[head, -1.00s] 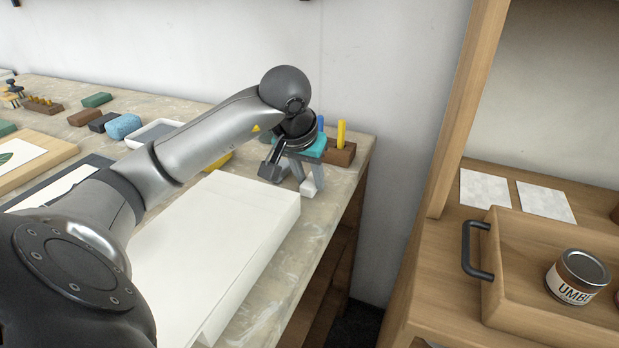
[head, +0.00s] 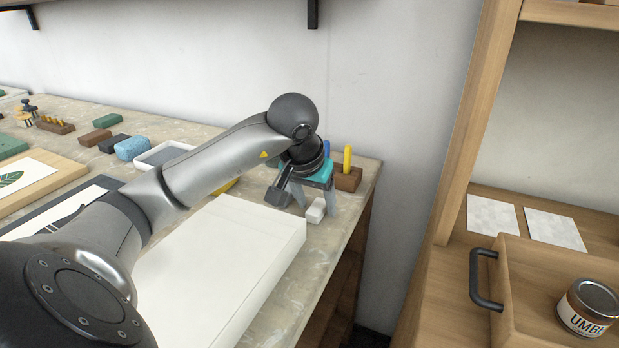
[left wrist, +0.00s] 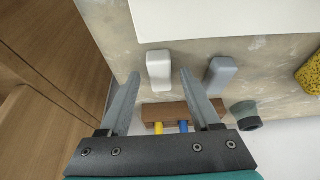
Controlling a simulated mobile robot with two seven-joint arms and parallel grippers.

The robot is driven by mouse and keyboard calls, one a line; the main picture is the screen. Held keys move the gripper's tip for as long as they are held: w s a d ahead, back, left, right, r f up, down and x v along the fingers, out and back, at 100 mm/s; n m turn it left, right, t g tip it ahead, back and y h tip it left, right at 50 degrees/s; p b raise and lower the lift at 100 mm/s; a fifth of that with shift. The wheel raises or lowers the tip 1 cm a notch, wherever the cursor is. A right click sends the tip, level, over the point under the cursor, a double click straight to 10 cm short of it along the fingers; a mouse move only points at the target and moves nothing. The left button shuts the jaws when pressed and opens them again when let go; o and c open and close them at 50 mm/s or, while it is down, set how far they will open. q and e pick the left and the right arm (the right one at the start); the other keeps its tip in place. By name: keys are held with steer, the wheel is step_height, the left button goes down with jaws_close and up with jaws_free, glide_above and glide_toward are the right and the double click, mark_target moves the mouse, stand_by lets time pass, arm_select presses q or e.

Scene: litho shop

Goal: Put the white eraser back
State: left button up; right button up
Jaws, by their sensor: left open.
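The white eraser (head: 315,211) lies on the bench top, just beyond the far right corner of the white paper stack (head: 225,255). It also shows in the left wrist view (left wrist: 160,70), with its far end near the paper's edge. My left gripper (head: 317,203) is open, and its fingers stand on either side of the eraser with visible gaps in the left wrist view (left wrist: 160,76). A grey block (left wrist: 219,75) lies beside the eraser, outside the fingers; my arm partly hides it in the head view. My right gripper is not in view.
A wooden holder (left wrist: 178,112) with yellow and blue sticks stands close to my gripper. A yellow sponge (left wrist: 309,74) and a dark grey-green object (left wrist: 245,115) are nearby.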

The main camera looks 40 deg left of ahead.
arm_select(q)
steer(key=p+v, duration=0.3)
steer(key=v, duration=0.9)
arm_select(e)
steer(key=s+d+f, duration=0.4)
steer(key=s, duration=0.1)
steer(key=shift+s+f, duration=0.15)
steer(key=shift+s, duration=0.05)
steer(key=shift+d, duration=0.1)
